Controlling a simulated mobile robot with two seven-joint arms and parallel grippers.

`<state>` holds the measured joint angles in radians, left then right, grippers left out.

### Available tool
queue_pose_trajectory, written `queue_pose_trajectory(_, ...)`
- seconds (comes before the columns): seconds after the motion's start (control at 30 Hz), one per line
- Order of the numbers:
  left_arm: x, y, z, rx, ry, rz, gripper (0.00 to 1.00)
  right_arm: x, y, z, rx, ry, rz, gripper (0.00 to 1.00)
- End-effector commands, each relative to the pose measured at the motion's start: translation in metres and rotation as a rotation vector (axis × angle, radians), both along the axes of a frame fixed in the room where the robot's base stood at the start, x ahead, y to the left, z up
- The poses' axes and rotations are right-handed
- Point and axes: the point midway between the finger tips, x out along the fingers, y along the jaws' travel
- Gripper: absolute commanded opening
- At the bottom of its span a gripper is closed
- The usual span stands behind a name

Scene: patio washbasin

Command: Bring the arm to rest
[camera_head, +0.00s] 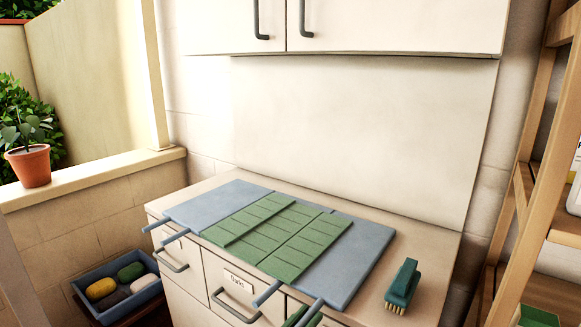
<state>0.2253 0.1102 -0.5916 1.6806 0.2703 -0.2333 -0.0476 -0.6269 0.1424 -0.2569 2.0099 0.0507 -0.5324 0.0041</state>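Neither of my grippers can be made out in the head view. The task names no object. On the counter (426,238) lie flat blue panels (362,249), with green slatted panels (262,226) across their middle. Blue rods (267,293) stick out past the counter's front edge at the left and right of the panels. A green brush (402,284) with pale bristles stands on the counter at the right.
Drawers with grey handles (235,307) are below, a wall cabinet (390,25) above. A blue crate (118,290) holding several coloured oval pieces stands at lower left. A potted plant (30,166) sits on the low wall. A wooden shelf (540,190) borders the right.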

Motion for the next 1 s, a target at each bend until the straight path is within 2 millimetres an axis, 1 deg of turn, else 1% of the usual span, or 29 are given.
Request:
queue_pose_trajectory(0.03, 0.0000, 0.0001, -0.0002, 0.000, 0.000, 0.000, 0.20, -0.0002, -0.0001, -0.0001, 0.000, 0.000, 0.000, 1.00)
queue_pose_trajectory(0.2, 0.0000, 0.0001, -0.0002, 0.000, 0.000, 0.000, 0.01, -0.0002, -0.0003, -0.0002, 0.000, 0.001, 0.000, 1.00)
queue_pose_trajectory(0.23, 0.0000, 0.0001, -0.0002, 0.000, 0.000, 0.000, 0.00, -0.0002, -0.0003, -0.0002, 0.000, 0.001, 0.000, 1.00)
queue_pose_trajectory(1.0, 0.0001, 0.0001, 0.0010, 0.001, 0.001, 0.000, 0.00, -0.0013, -0.0010, 0.0000, -0.004, 0.004, 0.002, 1.00)
